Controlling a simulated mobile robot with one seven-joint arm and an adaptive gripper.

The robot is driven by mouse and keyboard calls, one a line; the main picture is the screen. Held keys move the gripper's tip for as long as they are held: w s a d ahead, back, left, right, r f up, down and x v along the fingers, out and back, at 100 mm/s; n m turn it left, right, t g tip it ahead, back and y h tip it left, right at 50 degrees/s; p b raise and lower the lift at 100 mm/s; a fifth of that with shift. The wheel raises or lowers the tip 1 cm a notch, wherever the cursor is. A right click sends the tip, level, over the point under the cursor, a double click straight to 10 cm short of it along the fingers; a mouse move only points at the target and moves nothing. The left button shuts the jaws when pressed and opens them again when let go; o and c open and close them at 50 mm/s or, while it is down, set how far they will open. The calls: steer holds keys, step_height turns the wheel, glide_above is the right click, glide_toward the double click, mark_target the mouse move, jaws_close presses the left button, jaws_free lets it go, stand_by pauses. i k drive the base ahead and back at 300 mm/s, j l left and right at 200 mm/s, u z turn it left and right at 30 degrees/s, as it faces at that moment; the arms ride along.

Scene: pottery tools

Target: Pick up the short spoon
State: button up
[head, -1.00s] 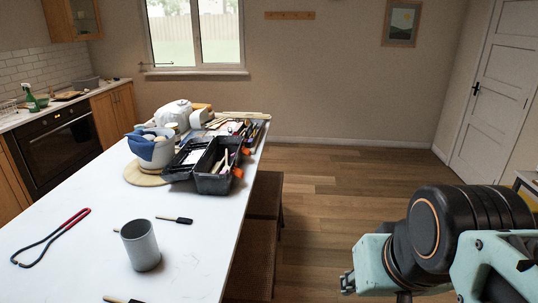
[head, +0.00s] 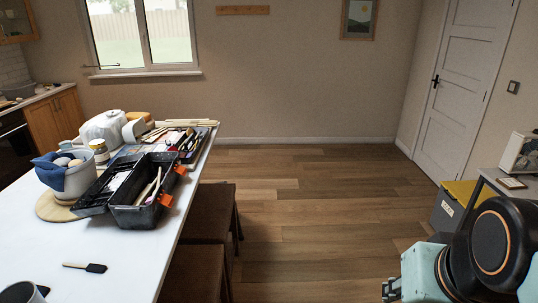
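I cannot pick out the short spoon for sure. Light wooden-handled tools (head: 151,187) stand in the open black toolbox (head: 136,217) on the white table, and one of them could be a spoon. A small tool with a dark flat end (head: 95,268) lies on the table in front of the toolbox. My arm is at the lower right, well away from the table. A small dark part at its left end (head: 391,289) may be my gripper, cut by the frame's lower edge. Its fingers cannot be made out, and I see nothing held.
The white table (head: 128,250) fills the left side. A bowl with a blue cloth (head: 70,178) stands to the left. Brown stools (head: 208,212) line the table's right edge. Open floor lies beyond.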

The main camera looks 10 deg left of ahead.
mark_target(160, 168)
steer(key=i+l, duration=0.2)
steer(key=i, duration=0.3)
steer(key=i+l+z, duration=0.1)
steer(key=i, duration=0.4)
steer(key=i+u, duration=0.3)
steer(key=i, duration=0.2)
steer(key=i+l+u, duration=0.1)
steer(key=i+u, duration=0.25)
steer(key=i, duration=0.15)
steer(key=i+u, duration=0.35)
steer(key=i, duration=0.15)
steer(key=i+l+u, duration=0.1)
steer(key=i+u, duration=0.2)
steer(key=i, duration=0.2)
